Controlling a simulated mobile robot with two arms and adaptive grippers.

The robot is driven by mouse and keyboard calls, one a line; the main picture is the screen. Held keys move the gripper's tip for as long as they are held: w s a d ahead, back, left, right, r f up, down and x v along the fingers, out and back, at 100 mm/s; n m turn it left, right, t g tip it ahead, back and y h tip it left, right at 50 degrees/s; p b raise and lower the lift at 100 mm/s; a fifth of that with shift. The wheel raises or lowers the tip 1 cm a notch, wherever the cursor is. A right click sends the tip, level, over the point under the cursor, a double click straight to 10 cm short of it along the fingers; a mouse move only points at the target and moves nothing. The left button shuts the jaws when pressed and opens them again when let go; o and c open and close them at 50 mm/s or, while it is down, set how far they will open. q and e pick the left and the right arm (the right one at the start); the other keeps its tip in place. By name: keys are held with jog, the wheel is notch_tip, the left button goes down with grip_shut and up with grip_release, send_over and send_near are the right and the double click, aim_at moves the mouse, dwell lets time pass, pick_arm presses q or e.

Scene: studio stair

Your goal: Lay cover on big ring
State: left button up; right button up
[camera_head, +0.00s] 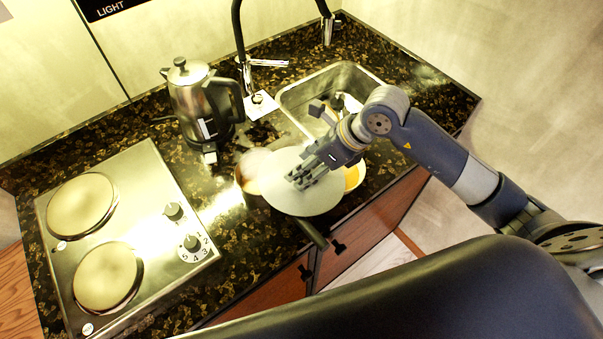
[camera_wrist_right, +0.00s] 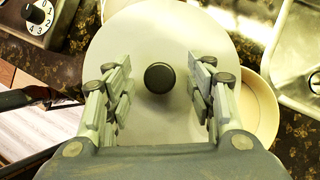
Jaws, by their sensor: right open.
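The cover (camera_head: 300,205) is a pale round lid, lying over other ware on the counter right of the hob. In the right wrist view the cover (camera_wrist_right: 160,30) has a black knob (camera_wrist_right: 160,77) at its middle. My right gripper (camera_head: 304,176) is over the cover. Its open fingers stand on either side of the knob, with gaps on both sides. The hob has two round rings, a back one (camera_head: 82,205) and a front one (camera_head: 107,277), both bare. My left gripper is not in view.
A steel kettle (camera_head: 196,103) stands behind the cover. A yellowish bowl (camera_head: 353,177) shows at the cover's right edge. A dark handle (camera_head: 312,235) sticks out toward the counter's front edge. The sink (camera_head: 345,75) and black tap are at the back right.

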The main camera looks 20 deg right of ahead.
grip_shut()
jog(key=shift+r, duration=0.15)
